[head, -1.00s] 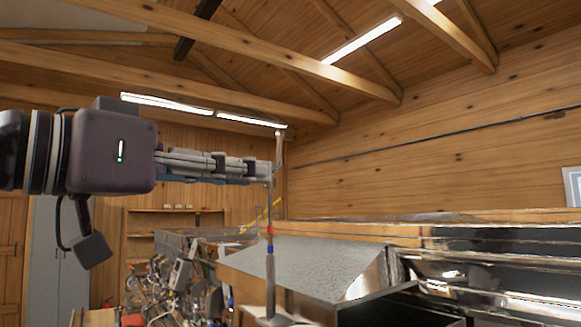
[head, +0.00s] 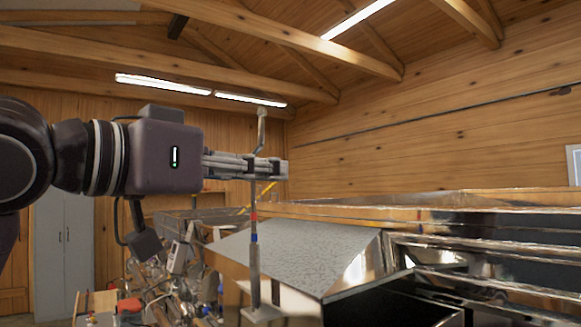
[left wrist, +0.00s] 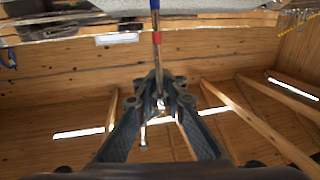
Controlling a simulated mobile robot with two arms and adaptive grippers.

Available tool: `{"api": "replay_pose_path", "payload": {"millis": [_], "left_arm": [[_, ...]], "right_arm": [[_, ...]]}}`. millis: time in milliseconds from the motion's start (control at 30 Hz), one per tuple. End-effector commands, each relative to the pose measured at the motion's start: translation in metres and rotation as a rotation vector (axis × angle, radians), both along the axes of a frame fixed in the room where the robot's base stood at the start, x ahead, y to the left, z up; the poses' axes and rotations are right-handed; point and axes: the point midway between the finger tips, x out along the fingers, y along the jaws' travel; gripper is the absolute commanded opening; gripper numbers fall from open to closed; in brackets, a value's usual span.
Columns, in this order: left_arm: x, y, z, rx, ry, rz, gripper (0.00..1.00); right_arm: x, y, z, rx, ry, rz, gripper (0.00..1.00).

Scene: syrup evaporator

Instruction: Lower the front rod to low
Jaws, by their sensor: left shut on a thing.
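The front rod (head: 254,240) is a thin upright grey rod with a red band above a blue band, at the front of the metal pan in the head view. Its bent upper end rises above my fingers, and its foot sits on a pale block. My left gripper (head: 270,167) is shut on the rod above the red band. In the left wrist view the rod (left wrist: 157,52) runs between the fingertips of my left gripper (left wrist: 160,95), with its bent end showing between the fingers. The contact itself is partly hidden. My right gripper is out of view.
The sloped grey metal panel (head: 300,255) lies just right of the rod. The shiny evaporator pan (head: 470,245) fills the right side. A cluttered bench (head: 165,290) is at lower left, with a grey cabinet (head: 65,245) behind. Space above the pan is clear.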

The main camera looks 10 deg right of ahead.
Motion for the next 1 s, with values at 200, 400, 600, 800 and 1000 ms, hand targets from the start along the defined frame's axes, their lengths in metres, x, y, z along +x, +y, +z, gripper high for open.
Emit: {"api": "replay_pose_path", "payload": {"millis": [200,400,600,800,1000], "left_arm": [[-0.007,0.005,0.006,-0.009,-0.014,-0.003,0.0],[-0.006,0.006,-0.005,-0.009,-0.015,-0.002,0.0],[-0.007,0.006,-0.024,-0.01,-0.016,-0.003,0.0],[-0.006,0.005,-0.023,-0.008,-0.014,-0.004,0.0],[-0.006,0.005,-0.024,-0.007,-0.012,-0.004,0.2]], "right_arm": [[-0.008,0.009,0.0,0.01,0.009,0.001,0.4],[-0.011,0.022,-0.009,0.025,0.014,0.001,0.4],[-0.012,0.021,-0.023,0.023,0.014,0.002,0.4],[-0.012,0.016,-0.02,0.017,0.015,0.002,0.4],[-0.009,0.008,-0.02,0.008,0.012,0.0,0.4]]}}
